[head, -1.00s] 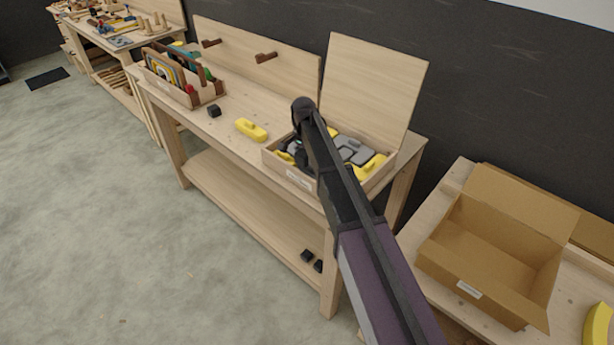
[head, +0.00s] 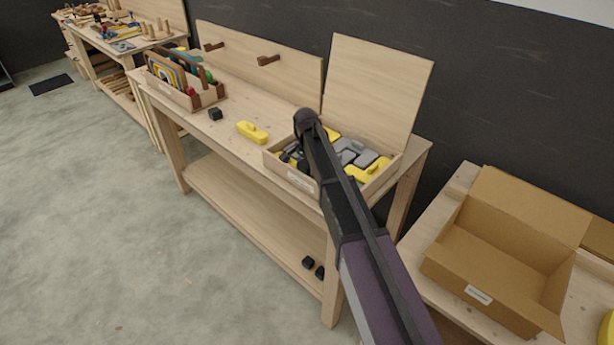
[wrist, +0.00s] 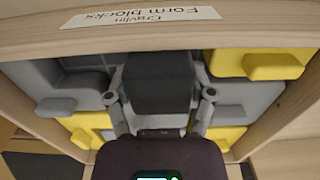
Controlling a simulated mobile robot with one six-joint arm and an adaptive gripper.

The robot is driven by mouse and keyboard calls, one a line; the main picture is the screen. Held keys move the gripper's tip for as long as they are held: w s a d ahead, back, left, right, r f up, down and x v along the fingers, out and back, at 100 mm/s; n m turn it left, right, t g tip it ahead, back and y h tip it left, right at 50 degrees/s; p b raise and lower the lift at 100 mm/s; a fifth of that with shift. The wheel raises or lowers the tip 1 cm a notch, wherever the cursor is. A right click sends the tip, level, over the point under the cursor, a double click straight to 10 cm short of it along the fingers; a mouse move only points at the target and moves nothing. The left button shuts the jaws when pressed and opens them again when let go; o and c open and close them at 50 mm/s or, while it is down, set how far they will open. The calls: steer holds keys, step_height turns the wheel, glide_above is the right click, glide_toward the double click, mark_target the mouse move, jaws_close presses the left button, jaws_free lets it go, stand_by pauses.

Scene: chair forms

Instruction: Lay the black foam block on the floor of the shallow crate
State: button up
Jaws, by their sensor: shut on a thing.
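My gripper (wrist: 158,88) is shut on the black foam block (wrist: 160,82), which sits between its two fingers in the wrist view. Both are over the shallow wooden crate (wrist: 65,41), close to its labelled wall. In the head view the crate (head: 276,164) stands on the bench, with grey and yellow blocks inside. My arm covers part of it and most of the gripper there. I cannot tell whether the black block touches the crate floor, since its underside is hidden.
A yellow block (head: 252,132) and a small black block (head: 215,114) lie on the bench left of the crate. A raised board (head: 378,80) stands behind the crate. An open cardboard box (head: 455,272) is at right; a tool tote (head: 178,92) is at left.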

mark_target(306, 163)
steer(key=shift+f+b, duration=1.65)
steer(key=shift+f, duration=0.1)
steer(key=shift+f, duration=0.15)
steer(key=o, duration=0.7)
steer(key=shift+o, duration=0.2)
step_height(306, 163, up, 12)
steer(key=p, duration=1.2)
steer(key=shift+d, duration=0.1)
